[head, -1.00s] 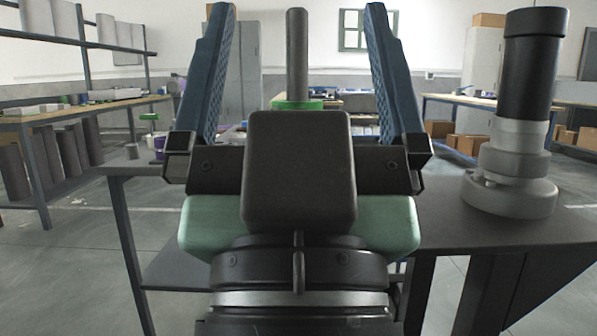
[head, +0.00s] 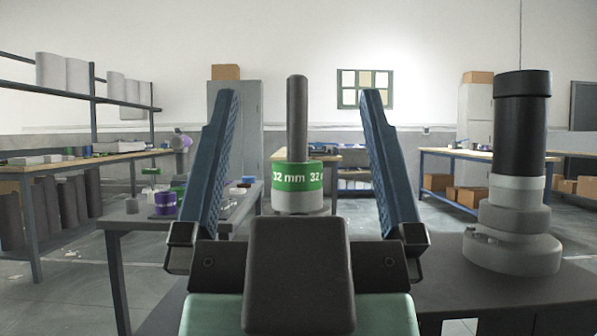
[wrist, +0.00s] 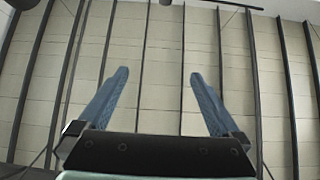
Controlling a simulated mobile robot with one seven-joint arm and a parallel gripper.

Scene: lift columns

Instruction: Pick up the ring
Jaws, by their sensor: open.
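A green ring (head: 297,177) marked "32 mm" sits low around a dark upright post (head: 297,118), just above a light grey collar (head: 298,202). My gripper (head: 300,95) points upward in the head view, its two blue fingers spread wide and nothing between them. The ring and post appear in the gap between the fingers, but they look farther off, behind the gripper. My palm hides what is below the collar. In the wrist view, my open gripper (wrist: 159,75) faces the ceiling, and no ring shows there.
A column with a black top (head: 522,125) and stepped grey base stands on a dark table (head: 480,300) at right. A grey table (head: 125,215) at left holds a purple item (head: 165,204) and small parts. Workbenches and cabinets line the back.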

